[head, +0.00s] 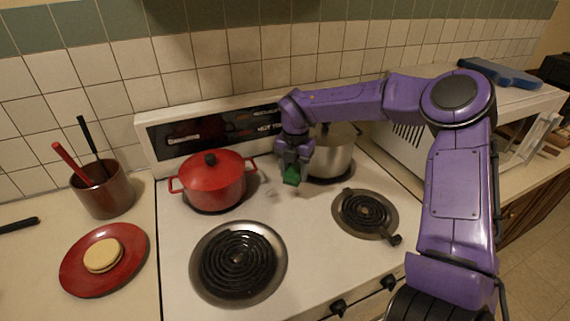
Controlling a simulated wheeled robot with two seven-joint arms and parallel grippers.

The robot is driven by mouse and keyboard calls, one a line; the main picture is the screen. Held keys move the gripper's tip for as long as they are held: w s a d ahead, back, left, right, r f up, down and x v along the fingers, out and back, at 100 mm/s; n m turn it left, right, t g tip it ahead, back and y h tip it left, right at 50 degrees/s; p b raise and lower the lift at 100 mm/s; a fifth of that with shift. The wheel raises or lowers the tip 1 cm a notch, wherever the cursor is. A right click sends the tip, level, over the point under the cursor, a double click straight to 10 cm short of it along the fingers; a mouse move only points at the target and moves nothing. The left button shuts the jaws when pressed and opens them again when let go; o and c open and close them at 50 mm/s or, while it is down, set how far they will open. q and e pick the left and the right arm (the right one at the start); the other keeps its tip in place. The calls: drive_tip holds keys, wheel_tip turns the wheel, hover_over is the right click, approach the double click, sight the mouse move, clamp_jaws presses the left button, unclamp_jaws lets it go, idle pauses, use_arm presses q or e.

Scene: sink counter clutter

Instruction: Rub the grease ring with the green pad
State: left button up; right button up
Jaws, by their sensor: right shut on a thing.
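The green pad (291,176) is held at the tips of my right gripper (292,168), which is shut on it. The gripper points down over the white stovetop (310,235), between the red pot and the steel pot. I cannot tell whether the pad touches the surface. A faint greyish mark (270,191) shows on the stovetop just left of the pad; it may be the grease ring, but it is too small to be sure. My left gripper is not in view.
The red pot (213,183) stands left of the gripper, and the steel pot (331,158) stands close behind it to the right. Bare coil burners (238,262) (364,212) lie in front. A red plate (75,268) and a utensil crock (104,194) are on the left counter.

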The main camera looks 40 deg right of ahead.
drive_tip(key=b, duration=0.4)
hover_over(293, 198)
drive_tip(key=shift+f, duration=2.95)
drive_tip(key=shift+a+f+b, duration=0.1)
drive_tip(key=shift+f+b, duration=0.9)
drive_tip(key=shift+f, duration=0.05)
